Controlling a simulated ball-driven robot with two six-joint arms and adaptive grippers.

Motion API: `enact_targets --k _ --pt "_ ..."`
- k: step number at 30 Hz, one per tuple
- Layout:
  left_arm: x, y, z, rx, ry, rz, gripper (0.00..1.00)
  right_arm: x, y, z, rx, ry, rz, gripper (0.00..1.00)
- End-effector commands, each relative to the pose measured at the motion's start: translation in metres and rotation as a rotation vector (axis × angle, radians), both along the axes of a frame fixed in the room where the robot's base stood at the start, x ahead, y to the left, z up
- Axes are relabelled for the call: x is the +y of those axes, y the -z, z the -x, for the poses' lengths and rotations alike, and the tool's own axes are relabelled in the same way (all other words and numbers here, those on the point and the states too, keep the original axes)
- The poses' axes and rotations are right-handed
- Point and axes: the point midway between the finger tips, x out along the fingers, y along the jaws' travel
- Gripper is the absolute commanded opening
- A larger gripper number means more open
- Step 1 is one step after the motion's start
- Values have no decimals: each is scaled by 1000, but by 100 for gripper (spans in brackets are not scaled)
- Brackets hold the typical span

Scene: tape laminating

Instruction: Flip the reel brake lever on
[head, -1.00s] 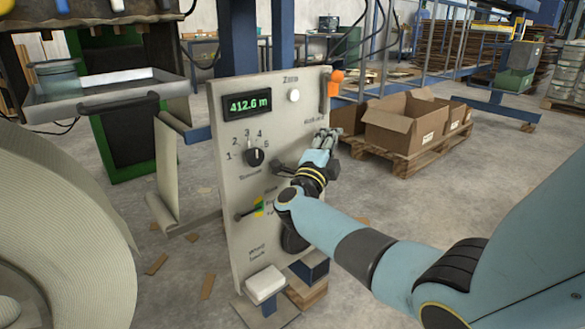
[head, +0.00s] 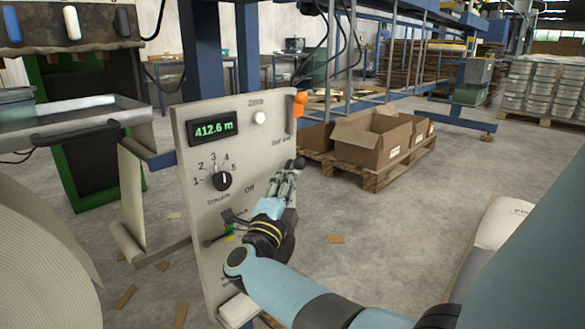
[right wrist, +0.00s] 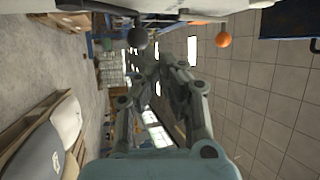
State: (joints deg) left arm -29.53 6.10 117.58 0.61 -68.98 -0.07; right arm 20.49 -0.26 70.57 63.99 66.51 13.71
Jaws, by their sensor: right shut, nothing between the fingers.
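The grey control panel (head: 195,245) stands upright in the head view. A black ball knob (head: 299,163) sticks out at its right edge. I take it for the reel brake lever's knob, but its label is too blurred to read fully and its stem is largely hidden. "Off" is printed to its lower left. My right gripper (head: 291,172) is shut and empty, with its fingertips close below the knob; I cannot tell whether they touch. In the right wrist view the black knob (right wrist: 137,38) is just left of the closed fingertips (right wrist: 160,62). My left gripper is out of view.
An orange-knobbed lever (head: 299,99) is above, also at the panel's right edge. A tension dial (head: 222,181) and a green-yellow marked lever (head: 229,236) are to the left. Cardboard boxes (head: 375,140) on a pallet stand behind. A large roll (head: 45,265) is at lower left.

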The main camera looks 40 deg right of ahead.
Motion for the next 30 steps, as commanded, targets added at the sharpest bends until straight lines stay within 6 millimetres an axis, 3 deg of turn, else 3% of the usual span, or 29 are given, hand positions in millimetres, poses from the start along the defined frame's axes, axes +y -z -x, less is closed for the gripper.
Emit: enact_targets --k 3,9,27,30 --pt "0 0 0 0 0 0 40 18 7 10 0 1 -2 0" --pt "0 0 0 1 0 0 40 33 12 19 -2 0 -1 0" --pt "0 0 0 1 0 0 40 34 13 20 -2 0 0 0" --pt "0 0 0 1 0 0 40 34 22 28 20 1 1 0"
